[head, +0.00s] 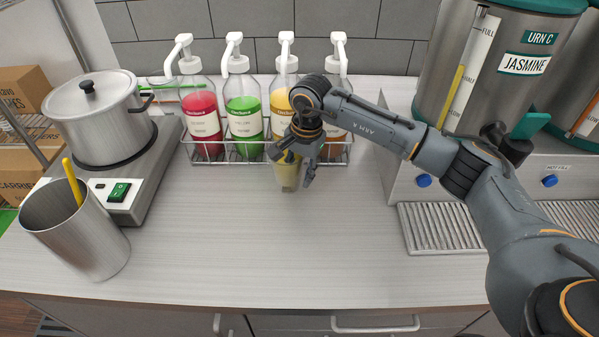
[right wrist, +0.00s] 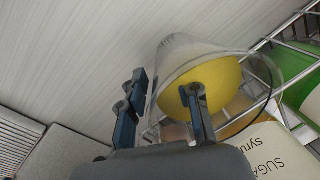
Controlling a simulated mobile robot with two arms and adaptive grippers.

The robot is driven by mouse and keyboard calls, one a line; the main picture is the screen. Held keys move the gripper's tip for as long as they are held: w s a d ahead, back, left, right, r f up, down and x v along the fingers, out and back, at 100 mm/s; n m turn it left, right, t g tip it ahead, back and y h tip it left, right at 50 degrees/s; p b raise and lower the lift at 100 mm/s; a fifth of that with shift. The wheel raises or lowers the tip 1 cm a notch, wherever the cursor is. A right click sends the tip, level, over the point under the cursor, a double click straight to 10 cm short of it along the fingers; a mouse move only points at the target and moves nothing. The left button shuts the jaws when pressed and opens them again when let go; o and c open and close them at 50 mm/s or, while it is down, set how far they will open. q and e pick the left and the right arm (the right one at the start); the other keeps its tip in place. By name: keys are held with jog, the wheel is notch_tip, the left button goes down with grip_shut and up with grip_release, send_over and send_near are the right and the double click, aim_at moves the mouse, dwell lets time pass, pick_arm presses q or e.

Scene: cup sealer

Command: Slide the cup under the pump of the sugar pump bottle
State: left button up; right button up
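The cup is clear with yellow contents and stands on the counter in front of the bottle rack (head: 288,177); it also shows in the right wrist view (right wrist: 222,72). My left gripper is out of view.
The wire rack (head: 232,150) also holds red (head: 203,115), green (head: 244,115) and orange-brown bottles. A pot (head: 97,122) on a hot plate and a steel container (head: 80,235) stand left. Urns (head: 490,70) and a drip grate (head: 450,228) are right. The front middle counter is clear.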

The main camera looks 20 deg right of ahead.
notch_tip(320, 180, up, 12)
jog(key=s, duration=0.1)
jog(key=shift+d, duration=0.45)
dwell(0.3)
